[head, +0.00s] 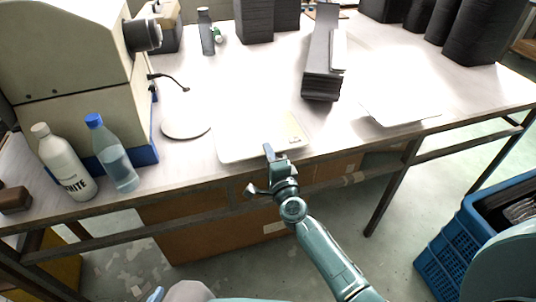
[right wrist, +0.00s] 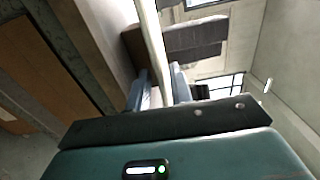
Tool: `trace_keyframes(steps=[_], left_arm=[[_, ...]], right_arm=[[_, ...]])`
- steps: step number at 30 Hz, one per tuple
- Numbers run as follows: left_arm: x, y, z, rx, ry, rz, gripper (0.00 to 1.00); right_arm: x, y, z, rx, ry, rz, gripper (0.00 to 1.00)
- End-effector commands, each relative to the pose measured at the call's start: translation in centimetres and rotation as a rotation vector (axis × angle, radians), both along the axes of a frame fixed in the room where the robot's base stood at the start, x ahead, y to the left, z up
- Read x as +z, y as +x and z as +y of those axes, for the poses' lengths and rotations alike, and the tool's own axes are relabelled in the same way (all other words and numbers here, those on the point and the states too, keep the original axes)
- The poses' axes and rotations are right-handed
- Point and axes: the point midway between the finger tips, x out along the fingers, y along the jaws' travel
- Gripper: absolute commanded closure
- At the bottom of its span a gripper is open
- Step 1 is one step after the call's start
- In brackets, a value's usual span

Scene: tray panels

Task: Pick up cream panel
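The cream panel (head: 262,138) lies flat on the table near its front edge in the head view. My right gripper (head: 274,154) is at the panel's front edge, with its arm coming up from below. In the right wrist view, the panel's pale edge (right wrist: 153,38) runs between the two fingers of the right gripper (right wrist: 161,88). The fingers stand apart on either side of the panel, with what looks like a narrow gap. Whether either finger touches it is hard to tell. My left gripper is not in view.
A white bottle (head: 63,163) and a blue-capped bottle (head: 113,155) stand at the left by a beige machine (head: 65,60). A dark stack (head: 322,80) and another pale sheet (head: 398,108) lie to the right. A blue crate (head: 452,245) stands on the floor at right.

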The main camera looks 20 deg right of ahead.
Motion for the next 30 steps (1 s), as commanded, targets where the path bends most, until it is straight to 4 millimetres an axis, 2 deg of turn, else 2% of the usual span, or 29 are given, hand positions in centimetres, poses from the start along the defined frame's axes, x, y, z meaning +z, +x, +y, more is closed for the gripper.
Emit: trace_keyframes(steps=[9, 24, 30], left_arm=[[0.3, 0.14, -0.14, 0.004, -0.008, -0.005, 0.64], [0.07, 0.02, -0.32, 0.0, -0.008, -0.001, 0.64], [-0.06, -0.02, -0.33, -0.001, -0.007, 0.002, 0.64]], right_arm=[[0.03, 0.17, 0.01, 0.0, 0.0, 0.0, 0.79], [0.02, 0.14, 0.0, 0.0, 0.0, 0.0, 0.99], [0.01, 0.14, -0.01, 0.0, 0.0, 0.0, 1.0]])
